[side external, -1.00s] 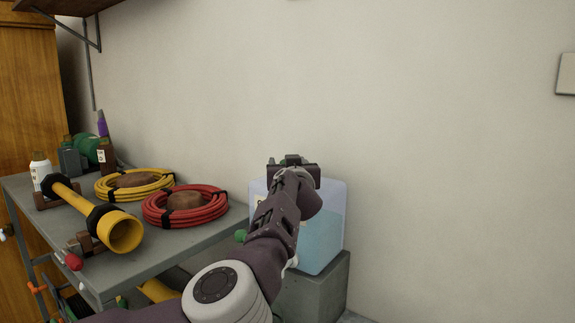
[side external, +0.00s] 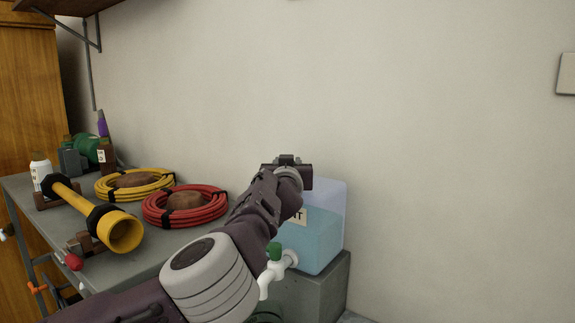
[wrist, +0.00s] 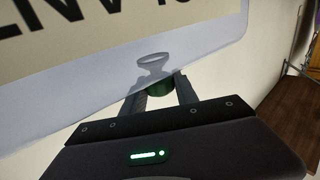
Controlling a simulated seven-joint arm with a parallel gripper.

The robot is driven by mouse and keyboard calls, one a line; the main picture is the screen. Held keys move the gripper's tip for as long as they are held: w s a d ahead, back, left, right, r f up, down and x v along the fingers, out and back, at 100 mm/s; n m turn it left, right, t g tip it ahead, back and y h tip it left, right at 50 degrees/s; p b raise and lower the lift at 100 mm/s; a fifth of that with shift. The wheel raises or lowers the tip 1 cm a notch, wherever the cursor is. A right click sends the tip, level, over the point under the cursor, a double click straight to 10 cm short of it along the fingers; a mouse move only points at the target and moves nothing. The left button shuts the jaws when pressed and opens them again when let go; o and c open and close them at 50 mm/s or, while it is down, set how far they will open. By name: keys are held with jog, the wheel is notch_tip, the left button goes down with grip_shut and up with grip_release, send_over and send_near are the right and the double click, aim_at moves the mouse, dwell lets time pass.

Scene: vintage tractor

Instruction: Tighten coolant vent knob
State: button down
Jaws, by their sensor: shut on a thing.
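A translucent tank with blue liquid (side external: 318,238) stands against the wall, with a cream label partly hidden by my arm. In the wrist view, its large printed label (wrist: 75,35) fills the upper left. My gripper (wrist: 160,97) has its two fingers on either side of a green knob (wrist: 159,88), shut on it. A pale ring-shaped part (wrist: 154,62) shows just beyond the knob. In the side view my wrist is at the tank's upper left; the fingertips and the held knob are hidden there.
A white tap with a green handle (side external: 274,251) sticks out low on the tank's front, close to my arm. The tank rests on a grey block (side external: 318,290). A workbench (side external: 165,245) at left holds red (side external: 160,219) and yellow hoses and a yellow tube.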

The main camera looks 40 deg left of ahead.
jog(key=m+t+h, duration=0.1)
jog(key=h, duration=0.1)
jog(key=m+h, duration=0.1)
jog(key=h, duration=0.1)
jog(key=m+t+h, duration=0.1)
jog(key=m+h, duration=0.1)
jog(key=shift+a+r+t, duration=0.15)
jog(key=shift+a+t, duration=0.1)
jog(key=shift+t, duration=0.05)
jog(key=m+h, duration=0.4)
jog(key=h, duration=0.1)
jog(key=shift+h, duration=0.4)
jog(key=m+g+h, duration=0.2)
jog(key=m+h, duration=0.1)
jog(key=h, duration=0.2)
jog(key=m+g+h, duration=0.1)
jog(key=m+h, duration=0.2)
jog(key=h, duration=0.1)
jog(key=shift+d+m+g+h, duration=0.1)
jog(key=shift+m+g+h, duration=0.3)
jog(key=shift+d+m+g+h, duration=0.1)
jog(key=shift+m+g+h, duration=1)
jog(key=shift+g, duration=0.3)
jog(key=c, duration=0.9)
grip_release()
jog(key=shift+c, duration=0.2)
